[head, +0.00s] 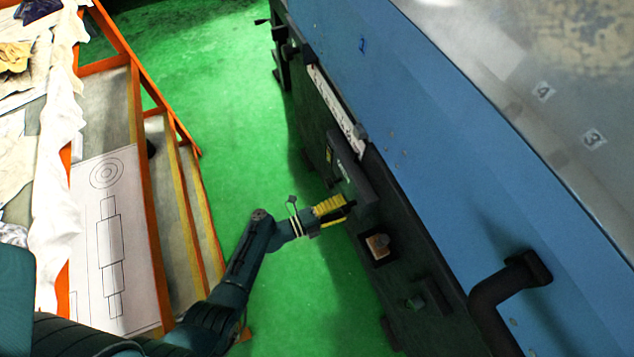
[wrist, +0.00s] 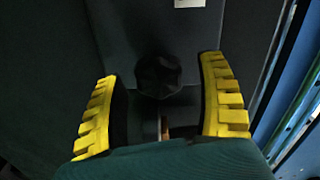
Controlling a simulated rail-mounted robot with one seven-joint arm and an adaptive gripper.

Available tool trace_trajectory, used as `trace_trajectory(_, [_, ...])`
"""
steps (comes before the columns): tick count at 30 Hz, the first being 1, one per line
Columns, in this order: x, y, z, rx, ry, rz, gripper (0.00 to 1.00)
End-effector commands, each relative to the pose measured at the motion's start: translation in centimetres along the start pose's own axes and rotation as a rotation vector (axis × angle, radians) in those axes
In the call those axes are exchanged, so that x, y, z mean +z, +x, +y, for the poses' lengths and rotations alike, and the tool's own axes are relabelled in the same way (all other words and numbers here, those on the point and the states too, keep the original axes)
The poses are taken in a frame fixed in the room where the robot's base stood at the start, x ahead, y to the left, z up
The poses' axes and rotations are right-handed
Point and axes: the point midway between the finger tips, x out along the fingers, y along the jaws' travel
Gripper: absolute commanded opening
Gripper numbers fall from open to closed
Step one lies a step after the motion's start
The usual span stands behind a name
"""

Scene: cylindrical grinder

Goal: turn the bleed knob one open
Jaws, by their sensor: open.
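A dark, lobed knob (wrist: 158,76) shows in the wrist view, mounted on a dark grey panel (wrist: 180,38). My gripper (wrist: 158,92) is open, with one yellow-padded finger on each side of the knob. Gaps show between the knob and both fingers, so it is not gripped. In the head view my gripper (head: 345,205) is at the dark side of the blue machine (head: 430,110). There the knob is hidden by my gripper or too dark to make out. I cannot read any mark of the knob's turn position.
A black handle (head: 510,285) sticks out. An orange-framed bench (head: 135,100) stands left. Green floor (head: 240,110) lies clear between them.

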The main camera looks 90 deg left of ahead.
Motion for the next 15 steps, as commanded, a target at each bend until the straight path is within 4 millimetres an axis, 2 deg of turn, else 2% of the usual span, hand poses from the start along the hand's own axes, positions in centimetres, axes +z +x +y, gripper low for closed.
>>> trace_trajectory(9, [0.1,-7.8,0.0,0.0,-0.001,-0.009,0.73])
trace_trajectory(12, [0.1,-9.6,0.1,0.0,-0.002,-0.007,0.73])
trace_trajectory(15, [0.0,-10.5,0.1,0.001,-0.003,-0.004,0.73])
